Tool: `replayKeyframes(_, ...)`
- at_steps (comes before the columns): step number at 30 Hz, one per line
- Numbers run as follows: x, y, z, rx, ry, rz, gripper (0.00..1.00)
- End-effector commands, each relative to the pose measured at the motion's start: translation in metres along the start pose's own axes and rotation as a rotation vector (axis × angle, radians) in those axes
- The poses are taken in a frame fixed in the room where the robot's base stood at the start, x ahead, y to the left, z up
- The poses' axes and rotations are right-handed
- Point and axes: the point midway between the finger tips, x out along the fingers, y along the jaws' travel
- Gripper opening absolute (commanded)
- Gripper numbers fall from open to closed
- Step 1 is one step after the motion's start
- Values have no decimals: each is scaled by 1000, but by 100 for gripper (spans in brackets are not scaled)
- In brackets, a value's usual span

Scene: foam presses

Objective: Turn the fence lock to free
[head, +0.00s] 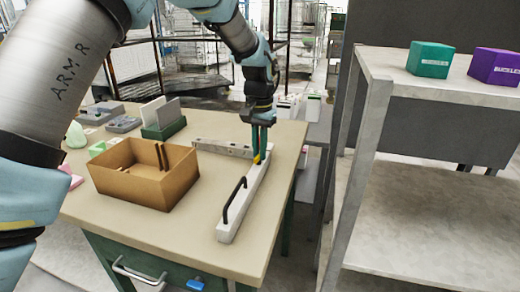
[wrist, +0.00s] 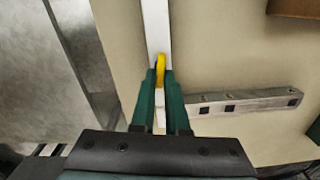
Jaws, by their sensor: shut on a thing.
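The fence is a long white bar (head: 230,226) on the table, with a black handle (head: 235,200) on top. It also shows as a white strip (wrist: 156,25) in the wrist view. The fence lock is a small yellow piece (head: 257,160) at the far end of the bar, and it shows in the wrist view (wrist: 160,68) between my fingertips. My gripper (head: 260,152) points down over that end, with its green fingers closed on the yellow lock. The fingers hide part of the lock, and its exact setting cannot be told.
A metal bar with square holes (head: 222,148) lies beside the fence's far end. A brown open box (head: 120,177) stands left of the fence. A grey shelf (head: 440,92) with a green box (head: 429,60) and a purple box (head: 497,67) stands right of the table.

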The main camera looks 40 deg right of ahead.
Motion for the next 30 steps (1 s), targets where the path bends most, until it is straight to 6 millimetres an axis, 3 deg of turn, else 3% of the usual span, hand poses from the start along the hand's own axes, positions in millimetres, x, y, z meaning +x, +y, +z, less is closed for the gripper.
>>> replayKeyframes(12, 0, -1, 0, -179, 2, 0, 0)
replayKeyframes(28, 0, -2, 0, -203, 2, 0, 0)
replayKeyframes(29, 0, -2, 0, -203, 2, 0, 13)
replayKeyframes(30, 0, -2, 0, -203, 2, 0, 18)
